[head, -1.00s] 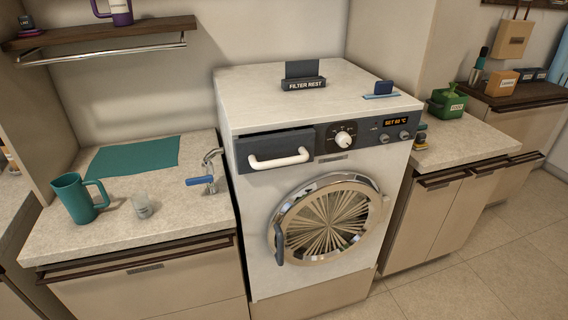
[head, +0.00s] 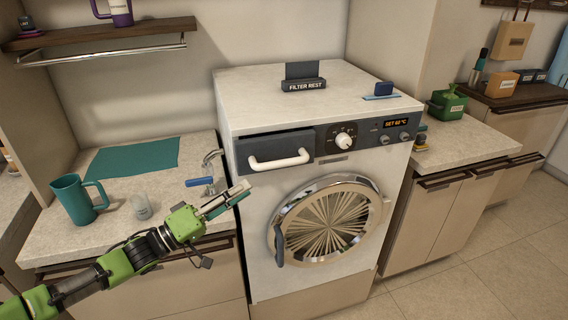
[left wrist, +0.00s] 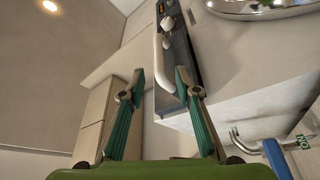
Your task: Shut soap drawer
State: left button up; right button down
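The soap drawer (head: 275,150) is the dark front with a white bar handle at the upper left of the white washing machine (head: 340,245). Its front stands a little proud of the panel, with a dark gap along the top. My left gripper (head: 230,198) is below and left of the drawer, near the counter's front edge, apart from it. In the left wrist view the two fingers of the gripper (left wrist: 161,78) are spread and empty, with the drawer's white handle (left wrist: 163,62) beyond them. My right gripper is out of view.
The round door (head: 328,222) is below the drawer. On the left counter are a teal mug (head: 75,199), a small clear cup (head: 141,207) and a tap with a blue handle (head: 199,182). A "FILTER REST" holder (head: 304,85) stands on the machine top. The floor in front is clear.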

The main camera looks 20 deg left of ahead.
aim_at(284, 163)
pick_arm(q)
jog(key=p+x, duration=0.3)
jog(key=x, duration=1)
jog(key=shift+w+d+r+p, duration=0.2)
jog(key=shift+w+r+p, duration=0.05)
jog(key=shift+p, duration=0.1)
grip_shut()
